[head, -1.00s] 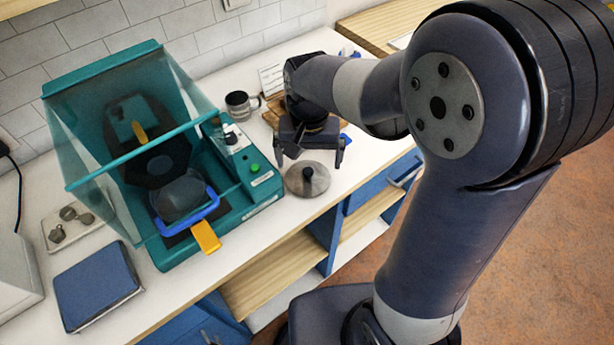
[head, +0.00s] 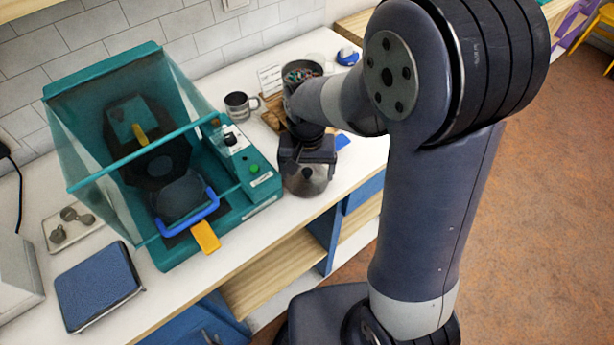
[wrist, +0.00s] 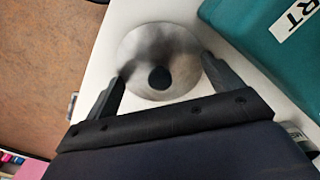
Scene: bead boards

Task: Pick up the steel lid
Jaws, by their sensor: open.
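The steel lid (head: 305,183) is a round grey disc with a dark knob, lying flat on the white counter to the right of the teal machine. In the wrist view the lid (wrist: 160,47) shows almost whole, and its dark knob (wrist: 159,77) sits between my two fingers. My gripper (head: 304,172) is above the lid and hides its far part in the head view. In the wrist view my gripper (wrist: 162,72) is open, with one finger on each side of the knob. I cannot tell the exact height of the fingertips above the lid.
The teal machine (head: 262,190) with a clear raised hood stands close to the left of the lid. A metal mug (head: 238,106) and a bowl of beads (head: 302,72) on a wooden board are behind. The counter's front edge is close to the lid.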

